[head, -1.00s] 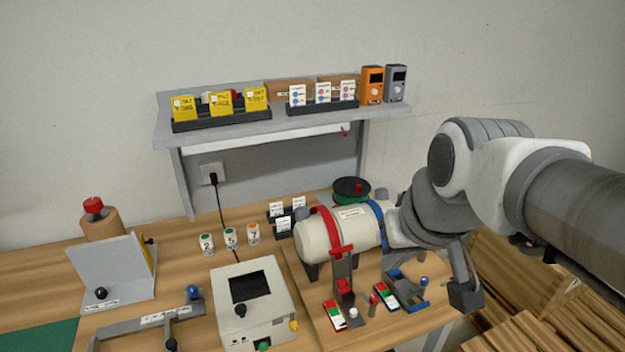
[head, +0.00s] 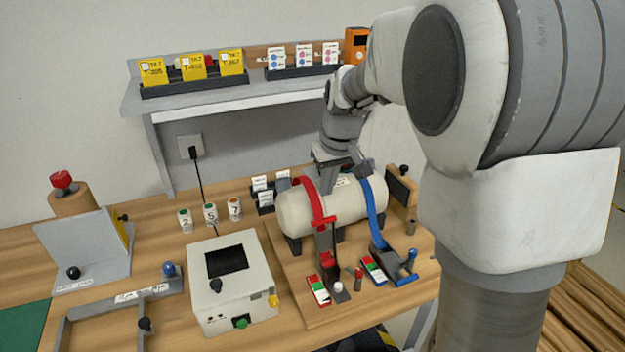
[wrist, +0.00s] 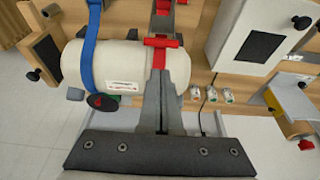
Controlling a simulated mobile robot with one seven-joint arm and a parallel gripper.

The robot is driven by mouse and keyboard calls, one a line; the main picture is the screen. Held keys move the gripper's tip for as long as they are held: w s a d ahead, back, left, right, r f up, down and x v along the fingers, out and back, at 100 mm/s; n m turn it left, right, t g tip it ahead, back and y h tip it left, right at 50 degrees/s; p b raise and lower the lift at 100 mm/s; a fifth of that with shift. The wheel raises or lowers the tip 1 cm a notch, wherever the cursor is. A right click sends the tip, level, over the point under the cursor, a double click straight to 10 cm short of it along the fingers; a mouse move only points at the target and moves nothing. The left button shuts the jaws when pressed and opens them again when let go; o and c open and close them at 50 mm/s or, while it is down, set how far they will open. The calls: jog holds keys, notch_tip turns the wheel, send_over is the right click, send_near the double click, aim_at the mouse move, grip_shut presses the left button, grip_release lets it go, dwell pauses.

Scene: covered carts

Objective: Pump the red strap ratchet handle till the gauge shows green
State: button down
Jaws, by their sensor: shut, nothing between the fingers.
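The cream tank (head: 345,203) lies on a wooden board with a red strap (head: 307,189) around its left part and a blue strap (head: 371,198) around its right part. The red strap ratchet (head: 325,230) is a grey bracket with red parts on the tank's front. A small red, green and white gauge (head: 319,290) lies beside its foot; its reading is too small to tell. My gripper (head: 328,184) is over the tank, just right of the red strap. In the wrist view my gripper (wrist: 163,78) is shut and empty, near the red strap (wrist: 158,60).
The blue strap ratchet (head: 393,262) and a second gauge (head: 373,271) sit to the right. A white box with a dark screen (head: 232,285) stands left of the board. Small numbered cups (head: 210,214) stand behind it. A grey shelf (head: 240,96) spans the back.

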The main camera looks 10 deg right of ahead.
jog(key=x, duration=0.9)
jog(key=shift+b, duration=0.35)
jog(key=shift+s, duration=0.15)
